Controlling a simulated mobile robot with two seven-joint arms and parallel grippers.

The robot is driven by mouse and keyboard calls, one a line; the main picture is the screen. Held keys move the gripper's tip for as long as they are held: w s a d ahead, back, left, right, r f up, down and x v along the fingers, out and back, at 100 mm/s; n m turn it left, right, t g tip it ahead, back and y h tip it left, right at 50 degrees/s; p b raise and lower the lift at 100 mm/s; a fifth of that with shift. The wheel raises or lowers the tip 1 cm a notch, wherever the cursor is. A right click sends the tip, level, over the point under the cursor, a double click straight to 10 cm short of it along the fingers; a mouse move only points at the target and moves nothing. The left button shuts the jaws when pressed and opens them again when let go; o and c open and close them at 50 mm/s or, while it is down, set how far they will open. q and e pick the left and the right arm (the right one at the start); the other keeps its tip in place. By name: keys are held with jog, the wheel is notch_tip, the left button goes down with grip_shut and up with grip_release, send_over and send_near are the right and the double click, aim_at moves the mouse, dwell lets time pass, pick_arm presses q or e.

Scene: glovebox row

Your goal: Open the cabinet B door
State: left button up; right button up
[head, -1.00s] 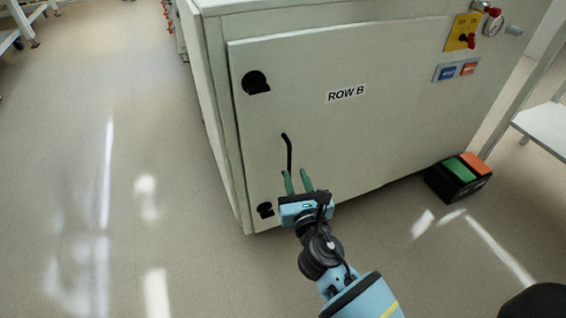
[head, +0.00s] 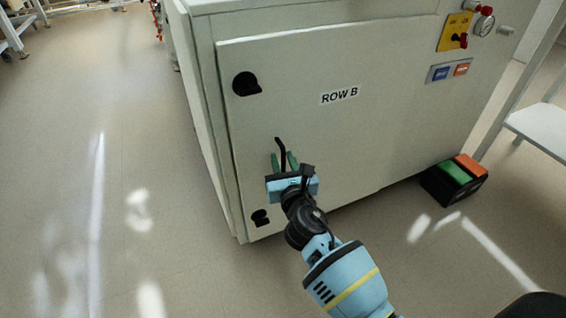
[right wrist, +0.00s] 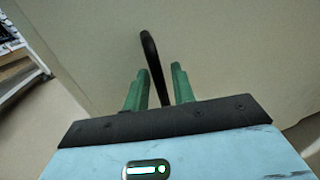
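The cabinet B door (head: 350,130), a pale panel labelled ROW B (head: 339,95), is shut. Its black handle (head: 281,150) is a thin bar low on the left part of the door; it also shows in the right wrist view (right wrist: 151,55). My right gripper (head: 284,160) is at the handle. In the right wrist view, its green fingers (right wrist: 160,85) are apart, with the lower part of the handle between them. Gaps show on both sides, wider on the right. My left gripper is not in view.
Two black latches, an upper (head: 247,84) and a lower (head: 260,217), sit on the door's left edge. A black box with green and orange pedals (head: 455,178) stands on the floor at right, near a white bench (head: 540,125). The floor at left is clear.

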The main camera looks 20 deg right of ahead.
grip_shut()
dwell(0.3)
